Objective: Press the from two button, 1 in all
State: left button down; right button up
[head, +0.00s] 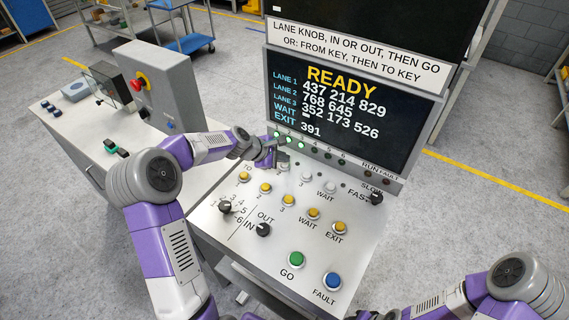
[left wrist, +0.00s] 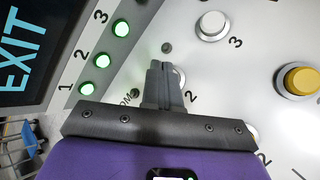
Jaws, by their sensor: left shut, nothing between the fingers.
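The from row of white buttons runs along the console panel (head: 230,222) below the screen. The from two button (left wrist: 181,76) shows only as a pale edge beside its "2" label in the left wrist view; my fingers hide most of it. My left gripper (left wrist: 163,68) is shut and empty, its tips over or at this button; I cannot tell whether they touch it. In the head view my left gripper (head: 276,157) reaches the upper left of the panel. My right gripper (head: 376,316) is cut off at the bottom edge.
The white from three button (left wrist: 212,25) is beside it. Yellow to buttons (head: 288,199) lie nearer me, with a green GO button (head: 296,259) and blue FAULT button (head: 331,281). The screen (head: 335,105) reads READY. Lane lamps (left wrist: 103,60) glow green.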

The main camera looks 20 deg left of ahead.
aim_at(282, 165)
pick_arm(q)
jog(key=shift+f+b, duration=0.35)
jog(key=shift+f, duration=0.15)
dwell(0.6)
jog(key=shift+r+p, duration=0.8)
jog(key=shift+r, duration=0.1)
jog(key=shift+r, duration=0.1)
notch_tip(282, 165, up, 5)
jog(key=p, duration=0.4)
dwell(0.4)
